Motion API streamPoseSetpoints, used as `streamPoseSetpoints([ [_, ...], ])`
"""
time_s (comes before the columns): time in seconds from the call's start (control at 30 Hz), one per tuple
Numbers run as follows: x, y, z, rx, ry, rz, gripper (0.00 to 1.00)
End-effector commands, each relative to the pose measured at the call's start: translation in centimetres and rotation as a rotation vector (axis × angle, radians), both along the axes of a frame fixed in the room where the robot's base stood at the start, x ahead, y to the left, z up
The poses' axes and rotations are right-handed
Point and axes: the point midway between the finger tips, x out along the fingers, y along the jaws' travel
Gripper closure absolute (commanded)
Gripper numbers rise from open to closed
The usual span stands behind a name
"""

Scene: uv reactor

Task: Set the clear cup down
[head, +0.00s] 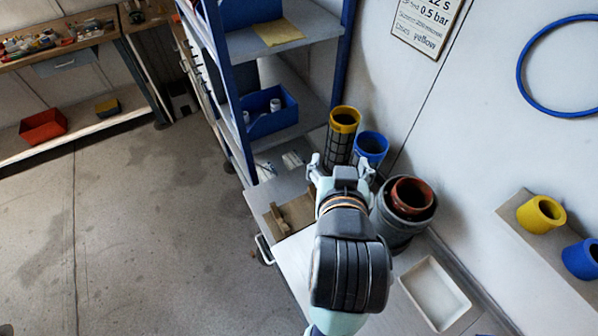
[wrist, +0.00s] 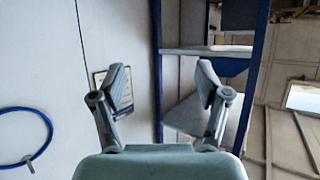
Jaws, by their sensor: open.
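My gripper (head: 340,164) is open above the bench, in front of the yellow-rimmed cylinder and the blue cylinder in the head view. In the wrist view my gripper (wrist: 164,82) shows its two fingers spread wide with nothing between them. I cannot make out a clear cup in either view; the arm and gripper hide part of the bench (head: 281,249).
A yellow-rimmed dark mesh cylinder (head: 345,118), a blue cylinder (head: 371,144) and a grey pot (head: 397,224) with a red-brown ring (head: 411,192) stand close around the gripper. A white tray (head: 434,291) lies front right. A blue-framed shelf (head: 236,110) rises behind.

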Motion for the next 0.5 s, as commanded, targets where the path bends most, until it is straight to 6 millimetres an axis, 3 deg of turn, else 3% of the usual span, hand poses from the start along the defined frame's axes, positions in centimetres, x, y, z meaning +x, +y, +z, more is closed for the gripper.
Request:
streamPoseSetpoints([
  [0.03, -2.2, 2.6, -3.0, 0.006, 0.02, 0.04, 0.25],
  [0.1, -4.9, 5.2, -5.5, 0.011, 0.034, 0.082, 0.25],
  [0.2, -7.7, 7.4, -7.5, 0.017, 0.045, 0.12, 0.25],
  [0.3, -9.0, 8.2, -8.2, 0.019, 0.051, 0.136, 0.25],
  [0.5, -9.1, 8.3, -8.3, 0.019, 0.05, 0.138, 0.25],
])
